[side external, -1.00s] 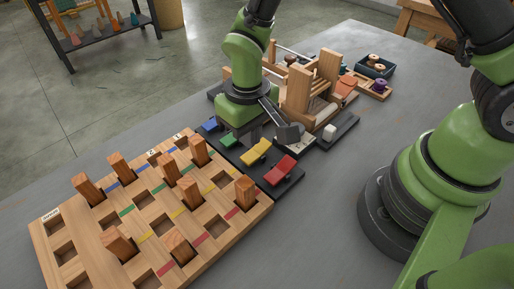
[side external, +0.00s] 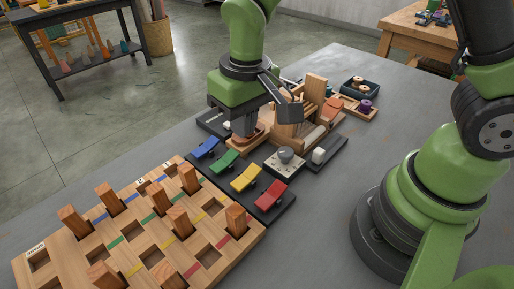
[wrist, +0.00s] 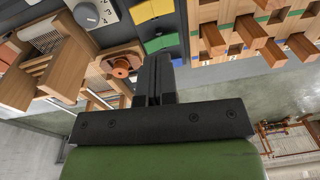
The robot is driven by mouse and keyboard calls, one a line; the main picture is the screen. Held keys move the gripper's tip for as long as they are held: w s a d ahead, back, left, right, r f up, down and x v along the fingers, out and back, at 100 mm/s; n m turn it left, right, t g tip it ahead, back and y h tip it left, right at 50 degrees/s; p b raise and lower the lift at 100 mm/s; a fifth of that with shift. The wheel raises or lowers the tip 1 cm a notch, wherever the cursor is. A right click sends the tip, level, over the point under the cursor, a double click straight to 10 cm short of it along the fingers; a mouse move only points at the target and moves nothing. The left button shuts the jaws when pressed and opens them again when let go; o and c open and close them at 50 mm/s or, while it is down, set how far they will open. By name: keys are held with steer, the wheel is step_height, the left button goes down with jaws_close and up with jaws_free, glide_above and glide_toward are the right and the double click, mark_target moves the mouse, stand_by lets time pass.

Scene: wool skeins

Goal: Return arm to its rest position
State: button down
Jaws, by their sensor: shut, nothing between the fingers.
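My gripper (side external: 241,132) hangs fingers down behind the row of coloured pedals, beside the wooden loom (side external: 316,88). In the wrist view my gripper (wrist: 154,72) has its two dark fingers close together with nothing between them. The fingertips partly hide what lies behind them; whether they touch anything below I cannot tell.
Blue (side external: 205,148), green (side external: 225,161), yellow (side external: 246,178) and red (side external: 271,195) pedals stand in front. A dial box (side external: 285,161) is to their right. A slotted wooden board (side external: 130,236) holds several upright pegs. A dark tray (side external: 359,87) lies beyond the loom. Grey table at right is bare.

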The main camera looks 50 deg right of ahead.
steer(key=s+d+r+m+t, duration=0.1)
steer(key=s+d+r+t, duration=0.2)
steer(key=s+r, duration=0.4)
steer(key=s+d+r+m+t+y, duration=0.1)
steer(key=s+d+r+m+t, duration=0.1)
steer(key=s+r, duration=0.5)
step_height(320, 180, up, 2)
steer(key=d+t, duration=0.1)
steer(key=d, duration=0.1)
steer(key=shift+d+r, duration=0.2)
steer(key=shift+d, duration=0.2)
